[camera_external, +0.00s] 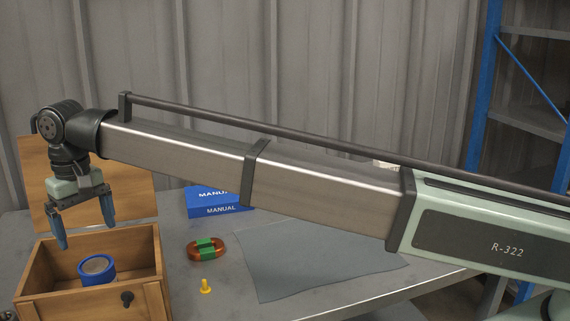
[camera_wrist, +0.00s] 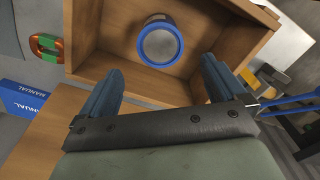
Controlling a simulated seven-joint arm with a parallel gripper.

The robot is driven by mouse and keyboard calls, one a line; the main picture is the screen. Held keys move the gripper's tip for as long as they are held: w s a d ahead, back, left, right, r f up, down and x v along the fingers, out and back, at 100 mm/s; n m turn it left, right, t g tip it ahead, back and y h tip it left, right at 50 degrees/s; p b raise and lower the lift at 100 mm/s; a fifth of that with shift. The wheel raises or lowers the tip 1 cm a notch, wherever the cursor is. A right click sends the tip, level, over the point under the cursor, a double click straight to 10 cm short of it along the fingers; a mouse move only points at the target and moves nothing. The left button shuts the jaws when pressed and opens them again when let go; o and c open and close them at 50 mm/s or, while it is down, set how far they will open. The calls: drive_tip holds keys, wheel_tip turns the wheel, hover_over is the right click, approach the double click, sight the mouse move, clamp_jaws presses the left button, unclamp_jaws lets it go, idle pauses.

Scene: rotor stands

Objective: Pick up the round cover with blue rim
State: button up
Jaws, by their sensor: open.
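The round cover with a blue rim (camera_external: 97,269) sits inside an open wooden box (camera_external: 140,259), and its top is grey. In the wrist view the cover (camera_wrist: 160,44) lies in the box near its upper wall, ahead of my fingers. My gripper (camera_external: 86,228) is open and empty, pointing down above the box, with its blue fingers apart. In the wrist view the gripper (camera_wrist: 163,85) shows a finger on each side, with the cover beyond the gap between them and not touched.
A copper-coloured ring with green bands (camera_external: 206,249), a yellow peg (camera_external: 206,287), a blue manual box (camera_external: 221,203) and a grey cloth (camera_external: 310,262) are on the table right of the wooden box. The box's raised lid (camera_external: 128,191) stands behind my gripper.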

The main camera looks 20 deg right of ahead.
wheel_tip(320, 180, up, 24)
drive_tip(key=w+d+m, duration=1.2)
drive_tip(key=w+d, duration=1.6)
drive_tip(key=w, duration=0.2)
drive_tip(key=w+d+m, duration=0.4)
drive_tip(key=w+d, duration=0.1)
drive_tip(key=d, duration=0.8)
drive_tip(key=w+d+m, duration=0.4)
drive_tip(key=d, duration=0.9)
drive_tip(key=w+d+m, duration=0.4)
drive_tip(key=w+d, duration=0.1)
drive_tip(key=d, duration=0.8)
drive_tip(key=f, duration=3.6)
drive_tip(key=shift+w+d+f, duration=0.1)
drive_tip(key=shift+d, duration=0.2)
drive_tip(key=shift+d+f, duration=0.15)
drive_tip(key=shift+f, duration=2.5)
